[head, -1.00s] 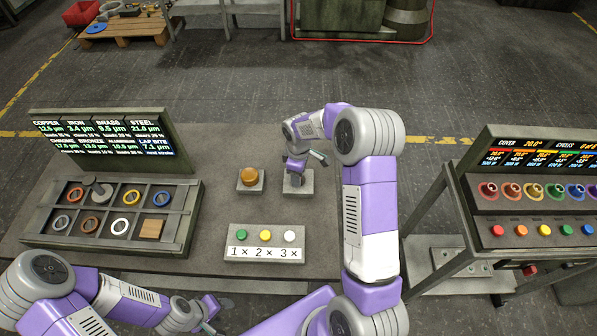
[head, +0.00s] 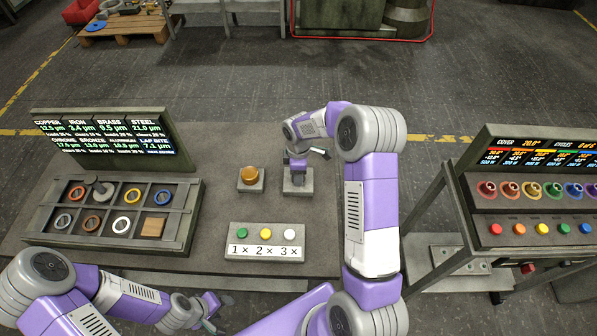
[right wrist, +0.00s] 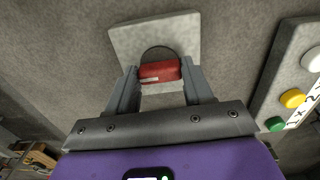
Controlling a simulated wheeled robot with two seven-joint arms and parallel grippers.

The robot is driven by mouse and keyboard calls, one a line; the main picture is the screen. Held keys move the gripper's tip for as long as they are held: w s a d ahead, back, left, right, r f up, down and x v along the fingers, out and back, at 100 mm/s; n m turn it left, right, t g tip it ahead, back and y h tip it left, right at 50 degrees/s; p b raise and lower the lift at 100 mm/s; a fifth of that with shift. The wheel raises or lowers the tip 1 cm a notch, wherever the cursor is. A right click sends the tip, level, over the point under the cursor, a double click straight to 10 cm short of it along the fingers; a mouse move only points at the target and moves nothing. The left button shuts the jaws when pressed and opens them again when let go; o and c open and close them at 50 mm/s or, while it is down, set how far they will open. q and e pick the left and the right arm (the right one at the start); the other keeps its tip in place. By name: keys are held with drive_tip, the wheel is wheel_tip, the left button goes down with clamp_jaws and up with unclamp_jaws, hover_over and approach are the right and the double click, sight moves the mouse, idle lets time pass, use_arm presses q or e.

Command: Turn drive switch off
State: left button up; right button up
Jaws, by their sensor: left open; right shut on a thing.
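The drive switch shows in the right wrist view as a red handle (right wrist: 160,72) on a round dark mount, set on a pale grey square base plate. In the head view its base (head: 298,184) stands on the bench, and the handle is mostly hidden by my gripper. My right gripper (right wrist: 163,85) is shut on the red handle, with one finger at each end of it. It also shows from above in the head view (head: 298,166). My left gripper (head: 214,312) is open and empty near the bench's front edge, low in the picture.
An orange dome button (head: 249,176) stands just left of the switch. A panel with green, yellow and white buttons (head: 264,250) lies in front. A compartment tray (head: 190,222) and a display board (head: 110,140) are at left. A colour-button console (head: 530,205) stands at right.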

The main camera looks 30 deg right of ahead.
drive_tip(key=o, duration=1)
drive_tip(key=shift+o, duration=0.2)
drive_tip(key=shift+r, duration=0.1)
wheel_tip(320, 180, up, 7)
drive_tip(key=shift+r+p, duration=0.2)
drive_tip(key=shift+p, duration=0.35)
drive_tip(key=shift+r, duration=0.1)
